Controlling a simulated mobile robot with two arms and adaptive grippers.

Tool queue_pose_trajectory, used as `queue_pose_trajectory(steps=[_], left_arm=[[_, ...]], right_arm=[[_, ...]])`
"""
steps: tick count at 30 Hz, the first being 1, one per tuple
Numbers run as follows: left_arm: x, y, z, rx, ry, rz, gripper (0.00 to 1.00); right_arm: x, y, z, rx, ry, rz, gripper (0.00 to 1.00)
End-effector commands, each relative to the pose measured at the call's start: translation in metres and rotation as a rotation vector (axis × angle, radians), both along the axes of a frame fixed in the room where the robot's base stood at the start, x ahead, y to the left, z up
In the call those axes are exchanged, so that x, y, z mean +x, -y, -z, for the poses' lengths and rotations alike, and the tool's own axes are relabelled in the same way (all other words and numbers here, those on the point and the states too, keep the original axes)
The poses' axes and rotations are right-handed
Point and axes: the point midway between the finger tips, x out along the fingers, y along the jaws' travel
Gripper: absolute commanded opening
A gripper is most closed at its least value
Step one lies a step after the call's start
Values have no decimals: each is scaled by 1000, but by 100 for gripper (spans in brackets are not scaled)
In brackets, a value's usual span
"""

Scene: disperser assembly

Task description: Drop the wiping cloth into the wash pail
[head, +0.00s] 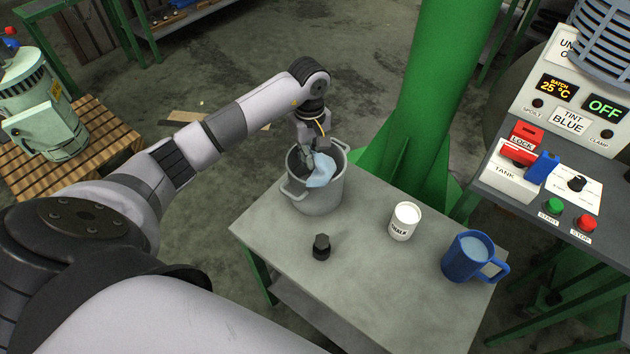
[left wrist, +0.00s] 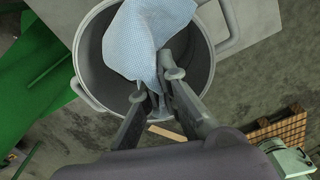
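The light blue wiping cloth (head: 321,171) hangs from my left gripper (head: 308,155) at the mouth of the grey wash pail (head: 320,202). In the left wrist view the fingertips of my left gripper (left wrist: 157,85) are closed on a bunched end of the cloth (left wrist: 150,35). The cloth overlaps the opening of the pail (left wrist: 88,62) there, and part of the pail's inside shows below it. The pail stands upright on the back left corner of the grey table. The pail's bottom is hidden. My right gripper is not in view.
On the grey table (head: 370,285) stand a black knob-like part (head: 321,247), a white chalk pot (head: 403,222) and a blue mug (head: 467,257). A green column (head: 425,90) rises behind the table. A control panel (head: 545,165) is at the right.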

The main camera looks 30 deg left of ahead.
Motion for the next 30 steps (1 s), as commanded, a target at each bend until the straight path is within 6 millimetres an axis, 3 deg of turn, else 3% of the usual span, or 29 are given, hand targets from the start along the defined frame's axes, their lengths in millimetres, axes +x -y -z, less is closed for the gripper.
queue_pose_trajectory(steps=[4,15,26,30], left_arm=[[0,0,14,-1,0,0,0],[0,0,17,0,0,0,0],[0,0,17,0,0,0,27],[0,0,17,0,0,0,27]], right_arm=[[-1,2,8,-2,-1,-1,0],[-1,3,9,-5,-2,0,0],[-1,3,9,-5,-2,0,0],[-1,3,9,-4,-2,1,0]])
